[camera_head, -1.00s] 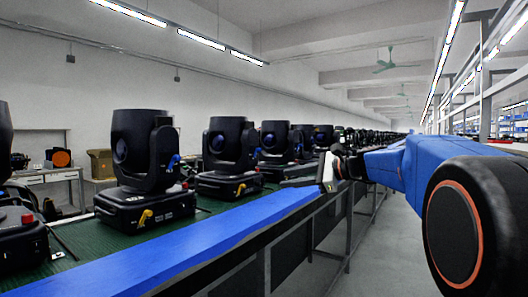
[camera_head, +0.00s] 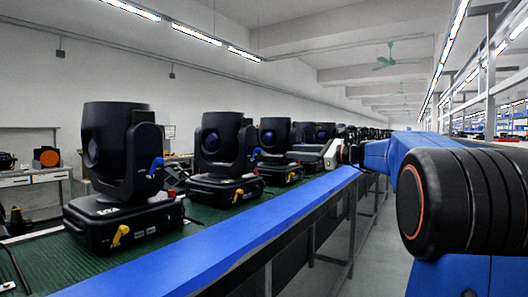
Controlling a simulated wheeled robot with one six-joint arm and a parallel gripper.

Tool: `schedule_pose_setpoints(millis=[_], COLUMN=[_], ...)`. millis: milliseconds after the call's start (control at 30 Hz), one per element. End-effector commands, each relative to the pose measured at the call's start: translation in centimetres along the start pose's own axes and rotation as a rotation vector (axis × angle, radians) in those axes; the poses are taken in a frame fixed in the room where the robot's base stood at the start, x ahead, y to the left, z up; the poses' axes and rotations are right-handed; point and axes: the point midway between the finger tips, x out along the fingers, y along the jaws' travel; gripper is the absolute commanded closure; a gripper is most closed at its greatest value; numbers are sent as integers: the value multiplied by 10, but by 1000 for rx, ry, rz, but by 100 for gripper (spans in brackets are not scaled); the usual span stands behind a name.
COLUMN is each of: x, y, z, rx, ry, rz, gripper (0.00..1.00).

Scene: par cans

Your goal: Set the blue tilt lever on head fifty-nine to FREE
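Black moving heads stand in a row on the green bench top. The nearest head (camera_head: 105,150) is at the left, with a blue tilt lever (camera_head: 155,167) on its right side and a yellow lever (camera_head: 120,235) low on its base. The second head (camera_head: 220,145) has a blue lever (camera_head: 255,154) and a yellow lever (camera_head: 238,195). I cannot read any number, so which head is fifty-nine cannot be told. My gripper (camera_head: 311,156) is small and far off, over the bench near heads further along, clear of the nearest head. Its finger opening cannot be made out.
A blue bench edge (camera_head: 215,247) runs along the row's front. Further heads (camera_head: 275,140) recede into the distance. The aisle floor (camera_head: 371,247) right of the bench looks clear. Metal shelving (camera_head: 490,75) stands at the right, and a desk (camera_head: 30,178) at the back left.

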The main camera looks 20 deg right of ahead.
Motion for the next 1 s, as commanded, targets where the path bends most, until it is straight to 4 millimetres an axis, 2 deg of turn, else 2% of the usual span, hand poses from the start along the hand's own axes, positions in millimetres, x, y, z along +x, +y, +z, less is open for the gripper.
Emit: schedule_pose_setpoints(millis=[100,600,800,1000], x=[23,109,133,142], y=[1,1,0,0], z=[1,1,1,1], rx=[-1,-1,-1,-1], ry=[-2,-1,-1,0], rz=[4,2,1,0], gripper=[68,68,68,68])
